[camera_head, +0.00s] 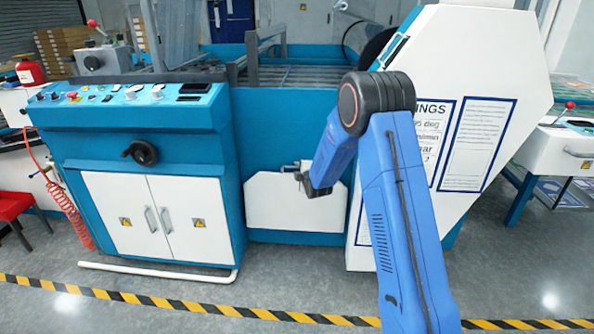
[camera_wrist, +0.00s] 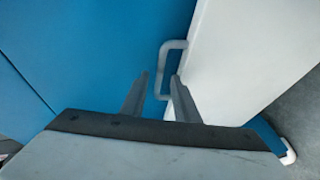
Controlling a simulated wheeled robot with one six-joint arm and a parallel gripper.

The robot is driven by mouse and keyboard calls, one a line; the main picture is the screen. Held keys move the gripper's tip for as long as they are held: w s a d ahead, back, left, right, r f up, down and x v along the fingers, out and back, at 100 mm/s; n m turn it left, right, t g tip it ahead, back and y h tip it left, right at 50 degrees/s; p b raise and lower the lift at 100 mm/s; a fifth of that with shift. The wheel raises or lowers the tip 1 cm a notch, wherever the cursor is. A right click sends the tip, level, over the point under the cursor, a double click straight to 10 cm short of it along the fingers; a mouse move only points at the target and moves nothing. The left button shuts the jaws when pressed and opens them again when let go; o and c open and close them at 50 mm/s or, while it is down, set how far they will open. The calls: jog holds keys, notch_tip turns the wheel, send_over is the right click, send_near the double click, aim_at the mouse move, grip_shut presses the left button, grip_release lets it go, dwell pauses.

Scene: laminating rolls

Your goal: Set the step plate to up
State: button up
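The step plate appears to be the white panel (camera_head: 295,208) low on the machine's blue front, between the cabinet and the large white side cover. It looks upright, close to the blue front; its exact tilt is hard to tell. In the wrist view it is the white surface (camera_wrist: 245,55) at right, with a grey loop handle (camera_wrist: 171,44) at its edge. My gripper (camera_head: 301,181) is at the panel's upper right, by the handle. In the wrist view my gripper (camera_wrist: 160,76) is open, with part of the handle showing between its fingers. Contact cannot be told.
A white double-door cabinet (camera_head: 155,215) under the control console (camera_head: 130,108) stands left of the panel. A white bar (camera_head: 160,272) runs low in front of it. The large white side cover (camera_head: 480,60) stands at right. Floor before the striped tape (camera_head: 125,297) is clear.

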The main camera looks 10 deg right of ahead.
jog(key=shift+w+f, duration=0.2)
jog(key=shift+w, duration=0.45)
jog(key=shift+c, duration=0.7)
grip_shut()
jog(key=shift+s+a+f, duration=0.1)
jog(key=shift+s+a, duration=0.1)
jog(key=shift+s, duration=0.4)
jog(key=shift+s+a+f, duration=0.1)
jog(key=shift+s+a, duration=0.05)
jog(key=shift+s, duration=0.4)
jog(key=shift+o, duration=0.7)
grip_release()
jog(key=a+v, duration=0.1)
jog(key=v, duration=1.6)
jog(key=shift+s+d, duration=0.2)
jog(key=shift+d, duration=0.3)
jog(key=shift+r, duration=0.1)
